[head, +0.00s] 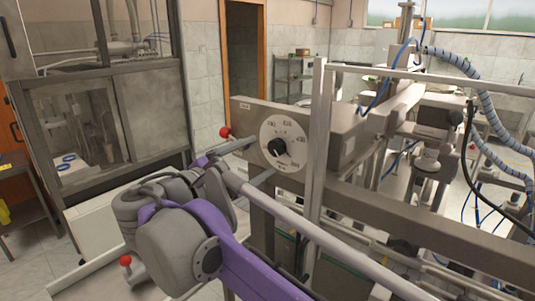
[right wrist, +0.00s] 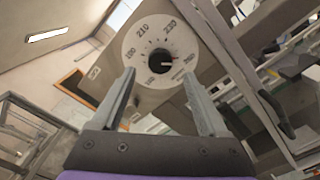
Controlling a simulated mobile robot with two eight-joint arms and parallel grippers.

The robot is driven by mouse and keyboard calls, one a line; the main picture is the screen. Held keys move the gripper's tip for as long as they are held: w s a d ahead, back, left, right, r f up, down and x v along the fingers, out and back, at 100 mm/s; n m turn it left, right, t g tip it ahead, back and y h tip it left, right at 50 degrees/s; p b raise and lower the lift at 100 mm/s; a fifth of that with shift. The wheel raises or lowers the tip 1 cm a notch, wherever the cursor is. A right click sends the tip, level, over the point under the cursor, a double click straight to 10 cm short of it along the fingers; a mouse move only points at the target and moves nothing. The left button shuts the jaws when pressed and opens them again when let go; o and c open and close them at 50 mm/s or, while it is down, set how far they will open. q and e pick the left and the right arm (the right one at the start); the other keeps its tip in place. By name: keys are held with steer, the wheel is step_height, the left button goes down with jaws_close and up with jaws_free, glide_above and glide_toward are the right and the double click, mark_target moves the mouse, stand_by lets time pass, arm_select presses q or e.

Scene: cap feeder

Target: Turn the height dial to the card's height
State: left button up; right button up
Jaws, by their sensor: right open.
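The height dial (head: 283,140) is a round white plate with numbers on a grey box. Its dark knob (head: 277,147) sits at the centre. In the right wrist view the dial plate (right wrist: 150,38) shows figures that look like 210 and 230, and the knob (right wrist: 158,61) has a light mark towards the right. My right gripper (head: 264,154) is open in front of the dial. In the wrist view its fingers (right wrist: 160,75) stand on either side of the knob's lower part, with a gap to each side; contact is not seen. No card can be made out. My left gripper is out of view.
A red ball handle (head: 225,132) is left of the box. A glass-fronted cabinet (head: 150,120) stands at the left.

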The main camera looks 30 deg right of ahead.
steer(key=v, duration=0.5)
steer(key=shift+s+a, duration=0.1)
steer(key=shift+a, duration=0.1)
steer(key=s+d+f+m+g+y, duration=0.1)
steer(key=s+d+f+y, duration=0.15)
steer(key=f, duration=0.55)
steer(key=s+d+f+m+g+y, duration=0.1)
steer(key=s+d+f+m+y, duration=0.15)
steer(key=f, duration=0.55)
steer(key=s+d+f+g+y, duration=0.1)
steer(key=s+d+f+y, duration=0.15)
steer(key=f, duration=0.55)
steer(key=s+a+f+m+y, duration=0.3)
steer(key=s+f+m+y, duration=0.1)
steer(key=f, duration=0.5)
steer(key=s+a+f+m+t+y, duration=0.1)
steer(key=s+a+f+m+y, duration=0.3)
steer(key=f, duration=0.6)
steer(key=shift+s+a+f+m+t+y, duration=0.3)
steer(key=shift+s+m+y, duration=0.15)
steer(key=shift+m+y, duration=0.1)
steer(key=shift+d, duration=0.1)
steer(key=shift+c, duration=0.4)
